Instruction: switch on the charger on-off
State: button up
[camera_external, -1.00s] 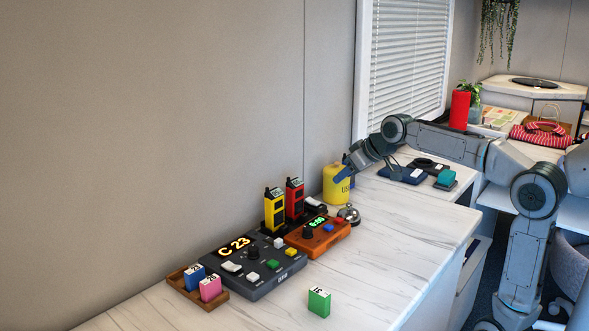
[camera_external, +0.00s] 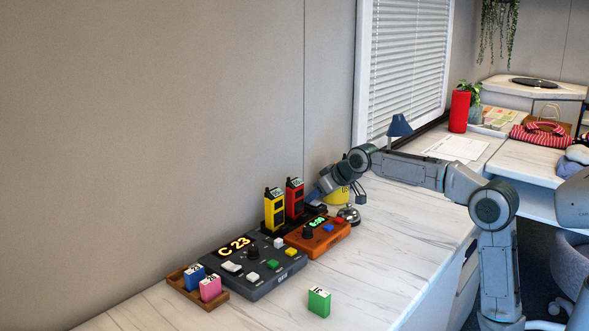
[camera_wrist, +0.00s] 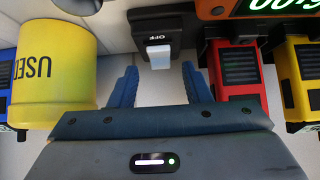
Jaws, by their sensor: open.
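The charger switch is a white rocker (camera_wrist: 159,55) on a black block marked OFF (camera_wrist: 158,38), at the top middle of the wrist view. The black charger base holds a red radio (camera_external: 294,197) and a yellow radio (camera_external: 275,208), which also show on the right of the wrist view. My gripper (camera_wrist: 160,80) is open and empty. Its two blue fingers are on either side of the gap just below the rocker; contact cannot be told.
A yellow USED bin (camera_wrist: 55,65) is close left of my fingers. A silver bell (camera_external: 349,214) and an orange box with a green display (camera_external: 318,237) are near. A grey console (camera_external: 255,265) stands in front.

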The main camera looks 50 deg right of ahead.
jog(key=shift+w+f, duration=0.5)
grip_shut()
jog(key=shift+r, duration=0.1)
